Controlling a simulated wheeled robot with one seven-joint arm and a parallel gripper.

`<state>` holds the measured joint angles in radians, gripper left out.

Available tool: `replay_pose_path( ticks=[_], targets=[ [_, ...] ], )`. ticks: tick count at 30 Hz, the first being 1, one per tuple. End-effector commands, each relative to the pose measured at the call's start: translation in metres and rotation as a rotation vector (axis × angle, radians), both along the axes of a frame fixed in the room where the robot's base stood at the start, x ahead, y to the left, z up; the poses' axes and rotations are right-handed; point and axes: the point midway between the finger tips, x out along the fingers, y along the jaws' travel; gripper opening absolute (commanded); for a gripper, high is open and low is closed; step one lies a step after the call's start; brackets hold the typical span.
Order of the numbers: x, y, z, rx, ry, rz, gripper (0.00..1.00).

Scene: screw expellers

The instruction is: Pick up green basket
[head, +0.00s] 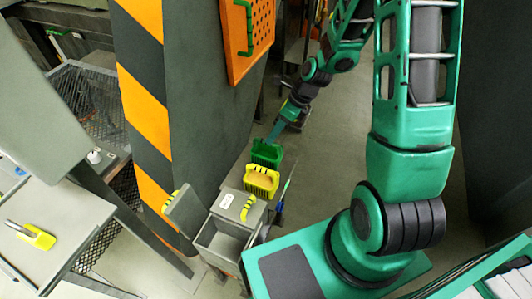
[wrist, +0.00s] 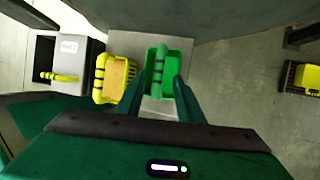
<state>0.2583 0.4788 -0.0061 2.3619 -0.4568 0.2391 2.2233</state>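The green basket (head: 266,154) stands on a grey surface beside the yellow basket in the head view. In the wrist view the green basket (wrist: 157,84) lies ahead of and between my two fingers, with its dark green handle across the middle. My gripper (wrist: 158,82) is open, with one finger toward each side of the basket. In the head view my gripper (head: 275,133) points down just above the green basket. I cannot tell whether the fingers touch it. The near part of the basket is partly hidden by my gripper.
A yellow basket (head: 262,180) stands close beside the green one. Beyond it is a grey box (head: 226,236) with a yellow handle. A striped grey machine wall (head: 180,90) rises close on the left. Open floor (wrist: 230,85) lies to the right in the wrist view.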

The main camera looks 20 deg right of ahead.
Motion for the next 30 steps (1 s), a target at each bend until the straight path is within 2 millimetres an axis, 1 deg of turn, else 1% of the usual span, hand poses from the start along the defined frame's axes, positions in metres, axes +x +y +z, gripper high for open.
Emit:
replay_pose_path(
  ticks=[5,12,15,18,24,25,28,29,30],
  targets=[
    [0.001,0.006,-0.009,0.001,0.002,0.002,0.34],
    [0.006,0.022,-0.038,0.001,0.003,0.002,0.34],
    [0.008,0.025,-0.045,0.001,0.002,0.002,0.34],
    [0.008,0.026,-0.049,-0.001,0.0,0.001,0.34],
    [0.009,0.026,-0.049,-0.001,0.0,0.001,0.34],
    [0.009,0.026,-0.049,-0.001,0.0,0.001,0.29],
    [0.009,0.026,-0.048,0.0,-0.001,0.002,0.05],
    [0.009,0.026,-0.048,-0.001,0.0,0.002,0.0],
    [0.009,0.026,-0.048,-0.001,0.0,0.002,0.0]
  ],
)
